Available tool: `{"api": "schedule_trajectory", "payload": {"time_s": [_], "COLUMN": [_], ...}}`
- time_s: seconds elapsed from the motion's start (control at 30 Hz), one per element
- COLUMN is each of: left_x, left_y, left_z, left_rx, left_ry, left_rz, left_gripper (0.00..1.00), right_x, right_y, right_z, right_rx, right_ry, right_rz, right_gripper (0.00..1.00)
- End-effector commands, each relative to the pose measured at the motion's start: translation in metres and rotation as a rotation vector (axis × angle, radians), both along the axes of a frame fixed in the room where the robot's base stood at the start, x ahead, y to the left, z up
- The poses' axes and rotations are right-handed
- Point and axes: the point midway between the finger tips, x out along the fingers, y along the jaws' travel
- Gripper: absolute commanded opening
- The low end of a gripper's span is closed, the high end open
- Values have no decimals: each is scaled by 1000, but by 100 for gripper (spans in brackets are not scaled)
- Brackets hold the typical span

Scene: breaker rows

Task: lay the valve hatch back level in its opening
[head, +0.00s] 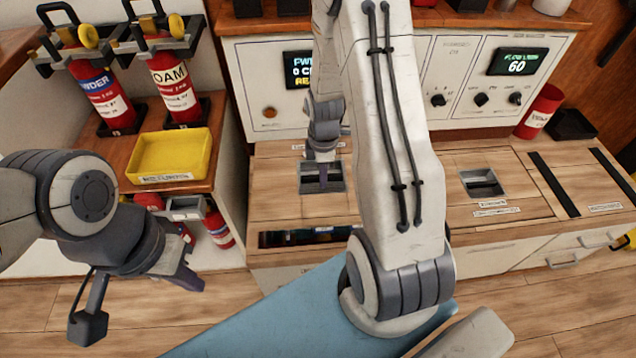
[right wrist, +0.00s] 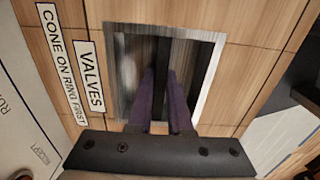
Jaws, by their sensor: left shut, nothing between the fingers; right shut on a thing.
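The valve hatch (head: 272,205) is a wooden panel in the bench top with a recessed metal grip. A dark gap (head: 305,237) shows along its front edge, with unclear dark shapes inside. I cannot tell how far the hatch is raised or shifted. My right gripper (head: 322,180) reaches down into the recess and is shut on the hatch's dark grip bar. In the right wrist view its purple fingers (right wrist: 163,105) close on the bar (right wrist: 162,70) inside the metal frame, beside the VALVES label (right wrist: 90,82). My left gripper (head: 190,281) is shut and empty, left of the bench.
A second hatch with a metal recess (head: 482,183) lies further right in the bench. A yellow tray (head: 170,155) and fire extinguishers (head: 175,88) stand on the left shelf. A control panel (head: 455,80) rises behind. My right arm hides the bench middle.

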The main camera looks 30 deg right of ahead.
Motion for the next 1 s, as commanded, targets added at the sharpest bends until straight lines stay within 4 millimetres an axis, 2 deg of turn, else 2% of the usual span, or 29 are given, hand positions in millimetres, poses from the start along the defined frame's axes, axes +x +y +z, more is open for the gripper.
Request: {"api": "schedule_trajectory", "payload": {"time_s": [0.17,0.7,1.0], "left_x": [0,0,0], "left_y": [0,0,0], "left_z": [-6,2,-18], "left_rx": [0,0,0], "left_ry": [0,0,0], "left_rz": [0,0,0], "left_gripper": [0,0,0], "right_x": [-1,-2,-2], "right_y": [-5,-7,-6], "right_z": [-1,1,-26], "right_rx": [-1,0,0], "right_ry": [-2,-2,-1], "right_rz": [20,20,23], "right_gripper": [0,0,0]}}
